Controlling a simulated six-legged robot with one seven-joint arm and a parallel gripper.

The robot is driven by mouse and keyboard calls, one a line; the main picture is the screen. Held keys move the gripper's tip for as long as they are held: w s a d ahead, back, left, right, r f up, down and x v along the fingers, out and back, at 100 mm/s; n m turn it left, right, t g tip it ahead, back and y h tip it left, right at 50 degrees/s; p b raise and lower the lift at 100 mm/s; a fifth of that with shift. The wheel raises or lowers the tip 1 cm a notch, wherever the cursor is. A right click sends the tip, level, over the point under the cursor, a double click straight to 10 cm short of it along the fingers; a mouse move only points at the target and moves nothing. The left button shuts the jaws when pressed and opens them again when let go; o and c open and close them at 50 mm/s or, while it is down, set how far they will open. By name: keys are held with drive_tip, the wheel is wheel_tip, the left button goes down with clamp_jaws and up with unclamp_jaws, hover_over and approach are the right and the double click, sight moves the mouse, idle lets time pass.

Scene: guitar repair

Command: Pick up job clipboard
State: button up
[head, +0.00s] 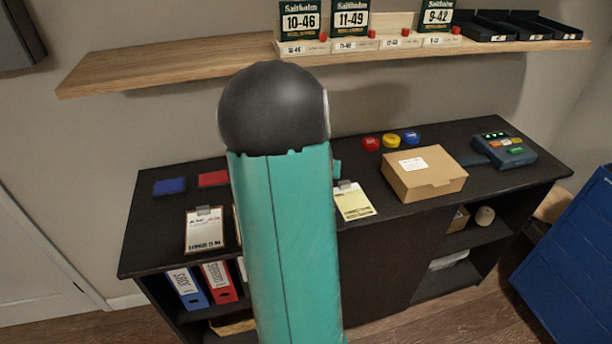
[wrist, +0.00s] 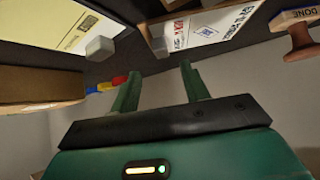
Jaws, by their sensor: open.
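Clipboards lie on the dark cabinet top. One with a white sheet and a grey clip (head: 205,230) is at the front left in the head view. One with a yellowish sheet (head: 354,201) lies right of my arm, and the edge of another sheet shows just left of my arm. The wrist view is inverted: a white printed sheet (wrist: 215,24) and a yellowish sheet (wrist: 68,26) show along its top. Which is the job clipboard I cannot tell. My gripper (wrist: 160,69) is open and empty, with its fingers apart from the sheets; my arm hides it in the head view.
A cardboard box (head: 424,173), a card terminal (head: 504,150), coloured round items (head: 391,140) and blue and red pads (head: 169,187) are on the cabinet (head: 380,250). A stamp (wrist: 301,42) shows in the wrist view. A wooden shelf (head: 165,65) hangs above the cabinet.

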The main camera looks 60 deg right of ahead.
drive_tip(key=shift+a+f+x, duration=0.1)
drive_tip(key=shift+a+x, duration=0.05)
drive_tip(key=shift+x, duration=1.35)
drive_tip(key=shift+a+f+x, duration=0.1)
drive_tip(key=shift+x, duration=1.4)
drive_tip(key=shift+w, duration=0.1)
clamp_jaws()
